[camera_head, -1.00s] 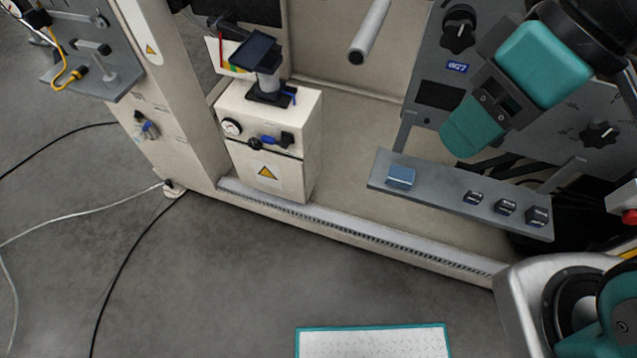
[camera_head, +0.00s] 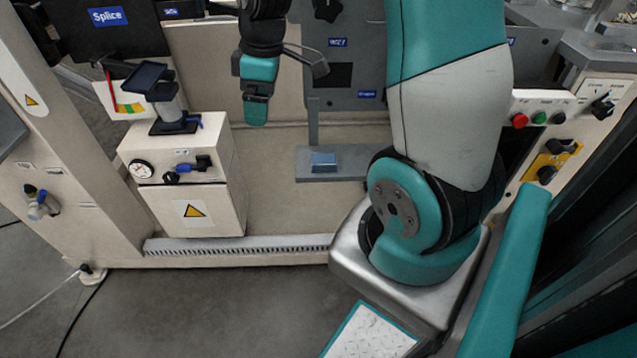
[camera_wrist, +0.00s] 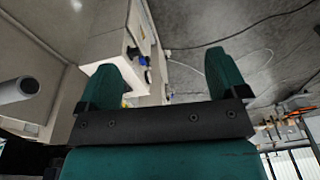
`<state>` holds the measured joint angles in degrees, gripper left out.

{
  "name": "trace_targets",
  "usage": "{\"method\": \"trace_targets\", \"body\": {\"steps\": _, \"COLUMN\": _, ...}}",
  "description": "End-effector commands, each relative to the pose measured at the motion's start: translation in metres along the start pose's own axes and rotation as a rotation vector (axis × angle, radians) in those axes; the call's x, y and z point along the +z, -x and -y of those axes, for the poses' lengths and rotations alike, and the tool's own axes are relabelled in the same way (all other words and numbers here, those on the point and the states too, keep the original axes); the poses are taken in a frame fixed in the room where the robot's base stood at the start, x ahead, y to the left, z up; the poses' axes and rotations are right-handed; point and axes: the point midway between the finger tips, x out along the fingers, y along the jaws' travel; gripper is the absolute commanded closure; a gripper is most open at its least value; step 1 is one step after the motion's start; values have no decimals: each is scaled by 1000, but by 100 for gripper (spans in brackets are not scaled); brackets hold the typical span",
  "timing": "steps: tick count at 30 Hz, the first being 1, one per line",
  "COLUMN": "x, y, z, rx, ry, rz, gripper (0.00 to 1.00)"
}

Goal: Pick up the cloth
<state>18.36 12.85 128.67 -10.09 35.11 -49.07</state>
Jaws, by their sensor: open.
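A small folded blue piece, which looks like the cloth (camera_head: 324,162), lies on a narrow grey shelf (camera_head: 352,161) in the head view. My gripper (camera_head: 256,112) hangs to the left of the shelf and higher in the picture, apart from the cloth. In the wrist view my gripper (camera_wrist: 167,68) shows two teal fingers spread wide with nothing between them. The cloth is not visible in the wrist view. My arm hides the right part of the shelf in the head view.
A cream cabinet (camera_head: 190,205) with a gauge and a tablet stand (camera_head: 175,110) on top stands left of my gripper. A grey panel (camera_head: 345,65) rises behind the shelf. A control box with a red button (camera_head: 520,121) is at the right. Floor is clear in front.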

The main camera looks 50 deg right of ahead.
Motion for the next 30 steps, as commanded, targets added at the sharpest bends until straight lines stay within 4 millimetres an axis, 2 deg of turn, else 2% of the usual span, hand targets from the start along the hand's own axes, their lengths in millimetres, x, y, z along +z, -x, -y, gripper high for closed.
{"method": "trace_targets", "body": {"steps": 1, "x": 31, "y": -47, "z": -39, "rx": 11, "ry": -10, "rz": 34, "gripper": 8}}
{"method": "trace_targets", "body": {"steps": 3, "x": 67, "y": -77, "z": -79, "rx": 28, "ry": 10, "rz": 74, "gripper": 8}}
{"method": "trace_targets", "body": {"steps": 6, "x": 107, "y": -104, "z": -113, "rx": 37, "ry": 34, "rz": 117, "gripper": 8}}
{"method": "trace_targets", "body": {"steps": 9, "x": 130, "y": -117, "z": -128, "rx": 36, "ry": 52, "rz": 141, "gripper": 8}}
{"method": "trace_targets", "body": {"steps": 12, "x": 139, "y": -131, "z": -132, "rx": 34, "ry": 61, "rz": 150, "gripper": 8}}
{"method": "trace_targets", "body": {"steps": 19, "x": 144, "y": -171, "z": -133, "rx": 32, "ry": 65, "rz": 151, "gripper": 8}}
{"method": "trace_targets", "body": {"steps": 26, "x": 146, "y": -189, "z": -134, "rx": 35, "ry": 66, "rz": 149, "gripper": 8}}
{"method": "trace_targets", "body": {"steps": 30, "x": 149, "y": -210, "z": -134, "rx": 33, "ry": 65, "rz": 150, "gripper": 8}}
